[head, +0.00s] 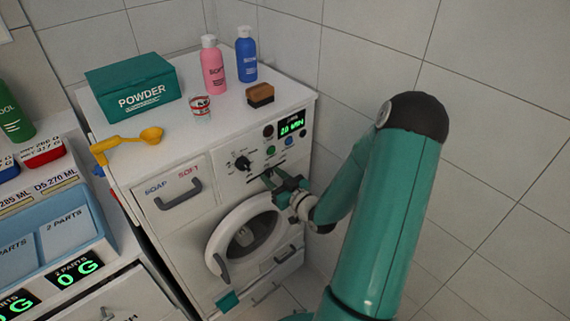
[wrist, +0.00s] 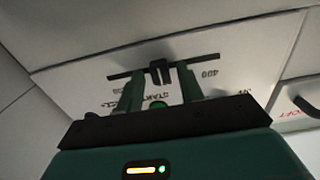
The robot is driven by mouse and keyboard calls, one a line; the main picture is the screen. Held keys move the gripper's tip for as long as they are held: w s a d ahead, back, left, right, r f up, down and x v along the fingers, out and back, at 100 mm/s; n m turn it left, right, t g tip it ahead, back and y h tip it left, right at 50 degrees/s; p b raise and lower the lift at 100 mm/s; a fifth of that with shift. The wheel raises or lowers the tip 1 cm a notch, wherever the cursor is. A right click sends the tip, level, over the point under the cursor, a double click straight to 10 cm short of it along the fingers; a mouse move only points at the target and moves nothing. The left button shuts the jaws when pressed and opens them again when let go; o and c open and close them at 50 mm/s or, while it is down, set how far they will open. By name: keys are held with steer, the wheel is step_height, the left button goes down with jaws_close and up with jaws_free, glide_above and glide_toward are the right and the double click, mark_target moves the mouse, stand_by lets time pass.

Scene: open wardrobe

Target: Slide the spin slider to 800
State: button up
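The washing machine's front panel holds the spin slider, a dark slot with a small dark knob (wrist: 160,70), seen upside down in the wrist view. A "400" label is by the slot's right part there; I cannot read an 800 mark. My gripper (wrist: 158,78) is open, with one finger on each side of the knob and small gaps visible between. Whether a finger touches the knob I cannot tell. In the head view my gripper (head: 280,182) is at the panel above the round door, and it hides much of the slider.
The washing machine (head: 180,222) has a round door (head: 243,240), a soap drawer (head: 178,194), a dial (head: 242,162) and a lit display (head: 291,124).

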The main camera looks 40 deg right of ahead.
steer(key=shift+o, duration=0.2)
stand_by(0.3)
steer(key=s, duration=0.7)
stand_by(0.5)
steer(key=shift+d, duration=0.1)
stand_by(0.4)
